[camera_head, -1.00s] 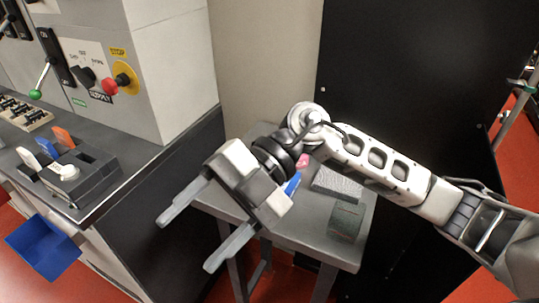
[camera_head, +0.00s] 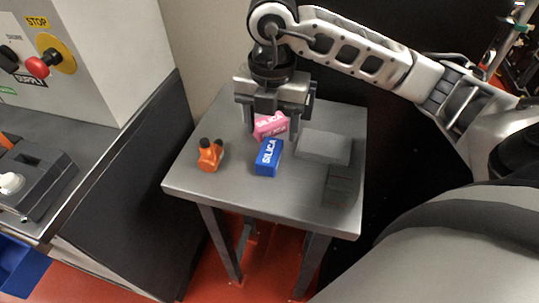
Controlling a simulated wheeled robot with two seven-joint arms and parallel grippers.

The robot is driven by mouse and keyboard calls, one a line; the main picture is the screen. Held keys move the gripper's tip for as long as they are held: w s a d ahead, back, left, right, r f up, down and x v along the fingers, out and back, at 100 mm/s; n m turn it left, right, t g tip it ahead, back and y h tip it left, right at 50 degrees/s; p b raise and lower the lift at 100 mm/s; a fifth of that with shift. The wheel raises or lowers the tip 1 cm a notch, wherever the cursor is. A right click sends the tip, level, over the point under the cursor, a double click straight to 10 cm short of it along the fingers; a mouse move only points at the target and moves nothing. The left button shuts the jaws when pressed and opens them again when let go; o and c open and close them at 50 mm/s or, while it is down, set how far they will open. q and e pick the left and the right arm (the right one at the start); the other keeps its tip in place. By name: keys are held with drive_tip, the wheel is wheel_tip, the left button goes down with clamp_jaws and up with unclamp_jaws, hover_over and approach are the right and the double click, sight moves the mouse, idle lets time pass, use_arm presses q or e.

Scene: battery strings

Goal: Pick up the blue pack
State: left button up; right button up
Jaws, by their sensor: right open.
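The blue pack (camera_head: 267,158), a small box marked SILICA, lies near the middle of the small grey table (camera_head: 190,184). My left gripper is not in view.
An orange item with dark knobs (camera_head: 209,154) stands to the left on the table. A pale grey flat block (camera_head: 324,146) and a dark greenish block (camera_head: 339,185) lie to the right. A machine counter with a red stop button (camera_head: 38,66) stands left. The table's front strip is clear.

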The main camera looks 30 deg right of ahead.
sight(270, 151)
drive_tip(key=shift+s+a+f+p, duration=0.1)
drive_tip(key=shift+a+f+p, duration=0.05)
drive_tip(key=shift+f, duration=0.85)
drive_tip(key=shift+s+a+f+p, duration=0.15)
drive_tip(key=shift+f, duration=0.9)
drive_tip(key=shift+s+a+f+p, duration=0.1)
drive_tip(key=shift+a+f+p, duration=0.05)
drive_tip(key=shift+f, duration=0.85)
drive_tip(key=shift+c, duration=0.3)
drive_tip(key=c, duration=1.1)
drive_tip(key=shift+r, duration=0.1)
